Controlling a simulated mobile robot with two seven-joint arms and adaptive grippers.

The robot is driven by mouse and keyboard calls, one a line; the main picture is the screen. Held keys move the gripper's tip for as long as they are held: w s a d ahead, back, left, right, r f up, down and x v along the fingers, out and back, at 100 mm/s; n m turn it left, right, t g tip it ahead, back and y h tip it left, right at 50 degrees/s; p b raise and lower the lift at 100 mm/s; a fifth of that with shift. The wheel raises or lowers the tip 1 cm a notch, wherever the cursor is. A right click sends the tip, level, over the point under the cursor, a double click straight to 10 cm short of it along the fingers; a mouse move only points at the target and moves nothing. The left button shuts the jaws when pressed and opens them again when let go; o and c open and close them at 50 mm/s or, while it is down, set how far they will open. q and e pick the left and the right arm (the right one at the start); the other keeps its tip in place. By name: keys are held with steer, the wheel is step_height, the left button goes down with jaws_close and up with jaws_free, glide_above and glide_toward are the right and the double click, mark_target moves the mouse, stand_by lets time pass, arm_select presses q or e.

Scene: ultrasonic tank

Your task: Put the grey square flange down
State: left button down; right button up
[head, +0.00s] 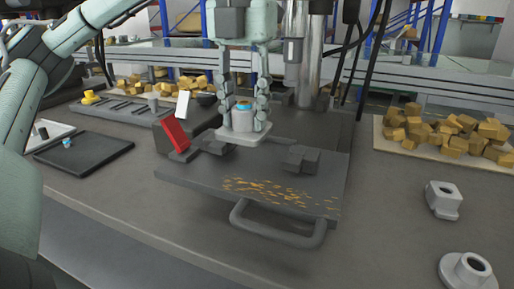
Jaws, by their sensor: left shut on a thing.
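My left gripper (244,108) comes down from the top middle of the head view. It is shut on the grey square flange (241,134), with one finger on each side of its round hub. The flange is upright, with its square base down and a blue and orange patch at the top of the hub. Its base is at or just above the dark plate (210,176), between the dark clamp blocks (299,158); I cannot tell whether it touches. My right gripper is not in view.
A red-faced block (175,133) stands left of the flange. A handle (280,238) sticks out at the front of the plate, which has orange shavings. Another squarish grey flange (443,198) and a round one (467,270) lie at right. Brass blocks (450,132) fill a tray behind.

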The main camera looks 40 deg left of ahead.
arm_select(q)
steer(key=shift+w+d+f, duration=0.25)
steer(key=shift+w+f, duration=0.1)
steer(key=shift+w, duration=0.15)
steer(key=shift+w+d+f, duration=0.25)
steer(key=shift+w+f, duration=0.1)
steer(key=shift+w, duration=0.15)
steer(key=shift+w+f, duration=0.1)
steer(key=shift+f, duration=0.1)
steer(key=shift+f+b, duration=0.75)
steer(key=shift+f, duration=1)
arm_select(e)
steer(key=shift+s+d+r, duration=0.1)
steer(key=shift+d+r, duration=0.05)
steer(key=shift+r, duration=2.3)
arm_select(q)
steer(key=shift+f, duration=0.2)
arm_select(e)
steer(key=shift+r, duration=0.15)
arm_select(q)
steer(key=c, duration=1.1)
jaws_free()
steer(key=shift+o, duration=0.2)
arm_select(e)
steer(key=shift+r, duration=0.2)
